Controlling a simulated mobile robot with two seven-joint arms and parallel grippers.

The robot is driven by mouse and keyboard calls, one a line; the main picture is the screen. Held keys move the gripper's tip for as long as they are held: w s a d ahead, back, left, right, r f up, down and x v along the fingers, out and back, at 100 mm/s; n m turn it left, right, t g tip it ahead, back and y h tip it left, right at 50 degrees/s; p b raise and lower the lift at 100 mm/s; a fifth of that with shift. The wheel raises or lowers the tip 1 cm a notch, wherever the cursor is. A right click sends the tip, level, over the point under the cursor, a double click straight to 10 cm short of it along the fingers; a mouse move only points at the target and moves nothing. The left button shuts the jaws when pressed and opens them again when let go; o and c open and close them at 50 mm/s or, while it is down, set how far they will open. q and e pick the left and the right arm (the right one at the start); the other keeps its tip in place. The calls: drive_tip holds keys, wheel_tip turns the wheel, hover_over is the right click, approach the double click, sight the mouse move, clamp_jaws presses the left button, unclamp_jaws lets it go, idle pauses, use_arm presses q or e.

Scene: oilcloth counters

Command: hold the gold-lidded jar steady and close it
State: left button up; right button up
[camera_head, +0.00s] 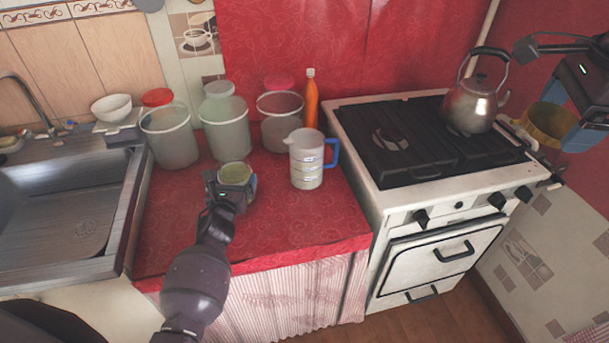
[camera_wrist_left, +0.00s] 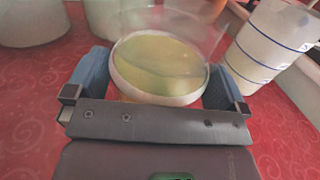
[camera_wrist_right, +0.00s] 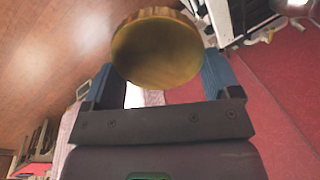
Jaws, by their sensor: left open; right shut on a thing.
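The open glass jar (camera_head: 236,175) stands on the red counter, without a lid, with yellow-green contents. My left gripper (camera_head: 233,184) is open around it, and in the left wrist view the jar (camera_wrist_left: 160,70) sits between the two blue fingers. Whether they touch it I cannot tell. My right gripper (camera_head: 566,122) is shut on the gold lid (camera_head: 544,124), held in the air to the right of the stove. The right wrist view shows the lid's round face (camera_wrist_right: 158,52) between the fingers.
A measuring jug (camera_head: 307,160) with a blue handle stands right of the jar. Several big canisters (camera_head: 170,140) and an orange bottle (camera_head: 311,100) stand behind. The stove (camera_head: 400,190) with a kettle (camera_head: 475,105) lies between the lid and the counter. The sink (camera_head: 70,215) is at left.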

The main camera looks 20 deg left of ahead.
use_arm(q)
drive_tip(key=shift+w+a+f, duration=0.15)
drive_tip(key=shift+w+f, duration=0.05)
drive_tip(key=shift+w, duration=0.5)
use_arm(e)
drive_tip(key=shift+w+f, duration=0.1)
drive_tip(key=shift+f, duration=0.1)
use_arm(q)
drive_tip(key=shift+s, duration=0.1)
drive_tip(key=c, duration=1.1)
drive_tip(key=shift+r, duration=0.15)
drive_tip(key=shift+c, duration=0.4)
use_arm(e)
drive_tip(key=shift+t, duration=0.3)
drive_tip(key=p+v, duration=0.2)
drive_tip(key=v, duration=0.1)
drive_tip(key=p+v, duration=0.2)
drive_tip(key=v, duration=0.1)
drive_tip(key=w+p+v, duration=0.1)
drive_tip(key=p+v, duration=0.1)
drive_tip(key=v, duration=0.1)
drive_tip(key=shift+r, duration=0.25)
use_arm(q)
wheel_tip(320, 180, up, 20)
use_arm(e)
drive_tip(key=shift+r, duration=0.2)
